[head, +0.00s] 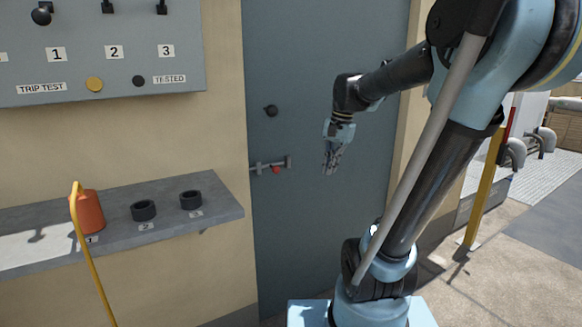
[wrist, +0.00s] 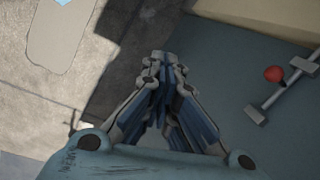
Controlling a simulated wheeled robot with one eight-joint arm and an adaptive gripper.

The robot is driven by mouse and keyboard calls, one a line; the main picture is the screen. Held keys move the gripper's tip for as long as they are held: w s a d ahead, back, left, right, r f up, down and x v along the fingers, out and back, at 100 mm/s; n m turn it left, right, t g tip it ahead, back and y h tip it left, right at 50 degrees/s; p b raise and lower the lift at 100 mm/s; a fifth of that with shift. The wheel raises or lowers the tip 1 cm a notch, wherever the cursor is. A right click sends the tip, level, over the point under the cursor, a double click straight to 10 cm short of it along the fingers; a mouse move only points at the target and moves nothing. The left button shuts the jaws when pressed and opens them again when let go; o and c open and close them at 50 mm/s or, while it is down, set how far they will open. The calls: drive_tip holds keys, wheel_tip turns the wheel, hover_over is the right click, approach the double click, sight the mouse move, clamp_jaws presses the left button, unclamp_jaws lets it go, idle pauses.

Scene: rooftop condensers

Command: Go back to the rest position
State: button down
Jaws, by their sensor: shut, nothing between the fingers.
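My gripper (head: 331,160) hangs in front of the grey-blue door (head: 310,50), to the right of the door's bolt. It is shut and empty, with its fingers pointing down. In the wrist view my gripper (wrist: 162,65) shows its fingertips together with nothing between them. The sliding bolt (head: 268,165) with a red knob (head: 276,169) is on the door, apart from my fingers. In the wrist view the bolt (wrist: 285,90) and its red knob (wrist: 274,73) lie at the right.
A grey shelf (head: 190,225) at the left bears an orange cylinder (head: 88,212) and two black rings (head: 143,211). Above it hangs a panel (head: 130,50) with numbered labels. A yellow post (head: 483,190) stands at the right. Paved ground (head: 500,280) lies open there.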

drive_tip(key=s+d+f+n+h, duration=0.1)
drive_tip(key=s+d+f+n, duration=0.2)
drive_tip(key=s+f, duration=0.5)
drive_tip(key=s+d+f+n+t+h, duration=0.1)
drive_tip(key=s+d+f+n, duration=0.2)
drive_tip(key=s+f+n, duration=0.2)
drive_tip(key=s+f, duration=0.3)
drive_tip(key=shift+s+d+f+t, duration=0.15)
drive_tip(key=shift+s+d+t, duration=0.05)
drive_tip(key=shift+t, duration=0.1)
